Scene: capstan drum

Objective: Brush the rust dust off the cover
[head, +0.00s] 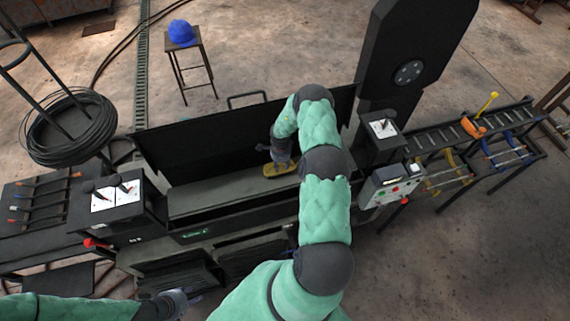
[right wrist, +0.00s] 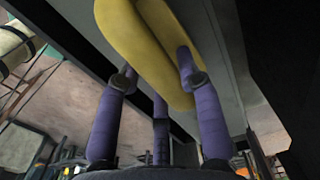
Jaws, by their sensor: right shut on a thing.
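A yellow brush (head: 281,170) is at the grey cover (head: 215,197) of the long dark machine. My right gripper (head: 282,158) is above it, with its purple fingers around the yellow body. In the right wrist view the brush (right wrist: 148,38) fills the top middle, with the fingers of the gripper (right wrist: 158,75) against it. I cannot tell whether its bristles touch the cover. I cannot make out rust dust on the cover. My left gripper (head: 178,299) is low in front of the machine, away from the cover; its jaws are too small to read.
A raised black panel (head: 180,145) stands behind the cover, and a tall black plate (head: 410,60) at its right. Lever boxes (head: 117,197) (head: 383,127) flank the cover. A control box (head: 392,185) is at the right front. A stool with a blue helmet (head: 181,32) stands behind.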

